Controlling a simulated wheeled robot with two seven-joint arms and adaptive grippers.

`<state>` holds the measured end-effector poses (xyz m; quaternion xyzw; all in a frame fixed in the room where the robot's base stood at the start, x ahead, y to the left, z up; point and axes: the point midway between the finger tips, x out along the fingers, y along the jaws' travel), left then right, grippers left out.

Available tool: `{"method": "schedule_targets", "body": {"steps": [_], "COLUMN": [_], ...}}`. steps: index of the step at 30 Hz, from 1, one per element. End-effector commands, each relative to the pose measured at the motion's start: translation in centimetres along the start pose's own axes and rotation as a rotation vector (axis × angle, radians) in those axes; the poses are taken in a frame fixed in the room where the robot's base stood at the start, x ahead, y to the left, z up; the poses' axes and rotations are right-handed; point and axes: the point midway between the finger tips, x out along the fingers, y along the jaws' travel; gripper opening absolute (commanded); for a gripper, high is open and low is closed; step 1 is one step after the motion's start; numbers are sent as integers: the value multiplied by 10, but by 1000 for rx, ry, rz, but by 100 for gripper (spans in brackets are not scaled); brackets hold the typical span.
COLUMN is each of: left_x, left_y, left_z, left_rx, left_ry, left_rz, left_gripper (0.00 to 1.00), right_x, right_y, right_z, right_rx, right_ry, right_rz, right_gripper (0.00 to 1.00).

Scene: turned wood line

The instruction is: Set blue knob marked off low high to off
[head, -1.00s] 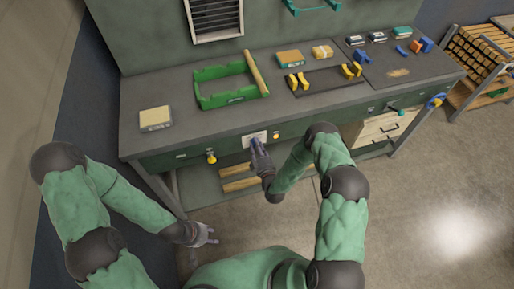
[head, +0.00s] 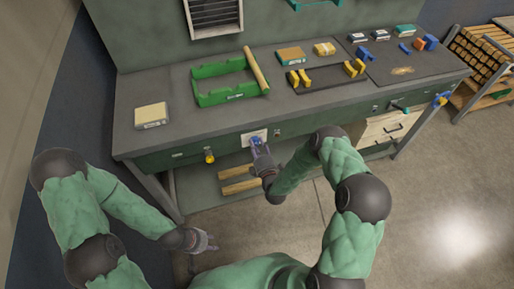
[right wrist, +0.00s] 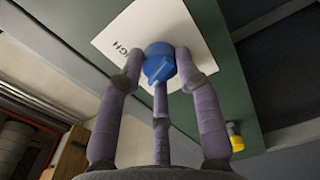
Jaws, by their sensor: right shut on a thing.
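The blue knob (right wrist: 159,65) sits on a white label plate (right wrist: 118,38) on the bench's green front. In the right wrist view the letters "GH" show on the plate; the other marks are hidden or out of view. The knob's ridge points toward the lower left there, but I cannot tell which mark it meets. My right gripper (right wrist: 160,70) is shut on the knob, with fingers on both sides and one below. In the head view the knob (head: 256,142) is partly covered by this gripper (head: 260,150). My left gripper (head: 209,241) hangs open and empty, low in front of the bench.
A small lamp (head: 278,133) right of the plate looks unlit. A yellow knob (head: 209,156) is to the left on the same front. Drawers (head: 385,130) are at the right.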

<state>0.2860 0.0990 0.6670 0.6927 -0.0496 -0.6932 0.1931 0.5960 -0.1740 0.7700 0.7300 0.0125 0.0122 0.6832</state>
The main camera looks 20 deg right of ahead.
Motion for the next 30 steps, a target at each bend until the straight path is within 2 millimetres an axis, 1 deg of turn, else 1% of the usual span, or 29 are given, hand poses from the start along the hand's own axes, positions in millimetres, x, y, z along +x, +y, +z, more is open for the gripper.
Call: {"method": "schedule_targets", "body": {"steps": [1,6,15,21,30], "left_x": [5,12,21,23,23], "left_y": [-2,-4,-7,-8,-8], "left_z": [0,0,-1,-1,-1], "left_rx": [0,0,0,0,0], "left_ry": [0,0,0,0,0], "left_rz": [0,0,0,0,0], "left_gripper": [40,40,40,40,40], "right_x": [-1,-1,-1,-1,-1], "right_y": [-4,-4,-3,-2,-2], "right_z": [0,1,1,1,1], "right_rx": [-39,-178,-347,-401,-418], "right_ry": [-2,-3,-2,-2,-3], "right_rz": [-5,-6,-7,-7,-7], "right_gripper": [2,2,2,2,2]}}
